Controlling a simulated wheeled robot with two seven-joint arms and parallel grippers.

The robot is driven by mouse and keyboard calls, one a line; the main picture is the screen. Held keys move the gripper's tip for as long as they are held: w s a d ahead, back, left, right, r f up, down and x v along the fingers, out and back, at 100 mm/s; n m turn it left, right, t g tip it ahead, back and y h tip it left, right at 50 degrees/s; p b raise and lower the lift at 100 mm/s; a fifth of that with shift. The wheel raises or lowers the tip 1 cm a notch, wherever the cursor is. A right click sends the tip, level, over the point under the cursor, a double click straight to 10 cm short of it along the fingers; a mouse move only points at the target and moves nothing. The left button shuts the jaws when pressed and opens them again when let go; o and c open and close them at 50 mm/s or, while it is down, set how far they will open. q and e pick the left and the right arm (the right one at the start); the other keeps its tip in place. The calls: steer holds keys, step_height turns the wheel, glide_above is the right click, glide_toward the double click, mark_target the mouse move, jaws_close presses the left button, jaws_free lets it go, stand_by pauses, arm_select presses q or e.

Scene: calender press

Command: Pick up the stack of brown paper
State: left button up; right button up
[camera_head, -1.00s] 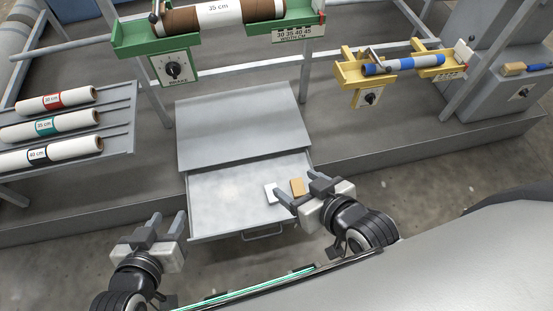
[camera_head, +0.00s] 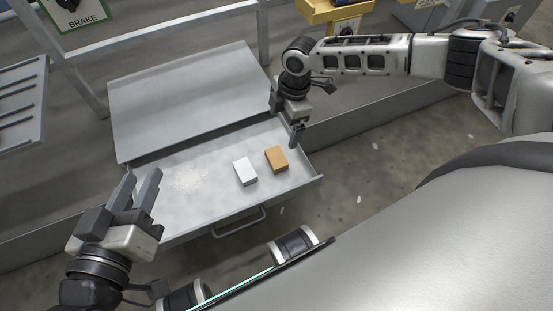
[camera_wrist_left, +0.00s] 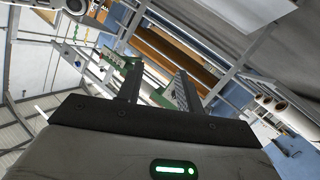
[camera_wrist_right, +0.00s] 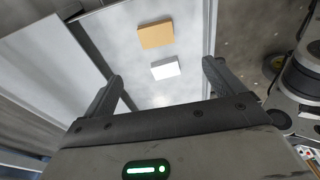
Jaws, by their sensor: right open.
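The stack of brown paper (camera_head: 276,159) is a small orange-brown block lying in the open grey drawer (camera_head: 190,205), near its right end. A white stack (camera_head: 245,171) lies just left of it, a narrow gap apart. In the right wrist view the brown stack (camera_wrist_right: 156,34) and the white stack (camera_wrist_right: 165,69) both show beyond the fingers. My right gripper (camera_head: 287,122) points down above the drawer's back right corner, apart from both stacks. It is open and empty (camera_wrist_right: 163,78). My left gripper (camera_head: 135,190) is raised at the drawer's left front, its fingers apart and empty (camera_wrist_left: 154,78).
A grey sloping cover (camera_head: 185,95) sits behind the drawer. The drawer's handle (camera_head: 240,222) faces the front. A yellow bracket (camera_head: 325,12) and a green brake panel (camera_head: 75,12) are at the back. The drawer's left and middle floor is bare.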

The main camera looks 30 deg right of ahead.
steer(key=b, duration=0.4)
glide_toward(277, 157)
steer(key=shift+a+f, duration=0.15)
steer(key=shift+f, duration=0.35)
step_height(277, 157, down, 2)
steer(key=shift+a+f+b, duration=0.2)
steer(key=shift+b, duration=0.15)
steer(key=shift+a+f+b, duration=0.1)
steer(key=shift+f+b, duration=0.35)
steer(key=shift+f, duration=0.25)
steer(key=f+b, duration=0.1)
steer(key=f, duration=0.1)
steer(key=f+b, duration=0.1)
steer(key=f, duration=0.1)
steer(key=shift+w+a+b, duration=0.1)
steer(key=shift+a+b, duration=0.15)
steer(key=shift+b, duration=0.1)
steer(key=shift+f, duration=0.1)
arm_select(q)
step_height(277, 157, up, 9)
steer(key=w+m+t+h, duration=0.2)
steer(key=m+t+h, duration=0.3)
steer(key=shift+t, duration=0.4)
arm_select(e)
steer(key=c, duration=1)
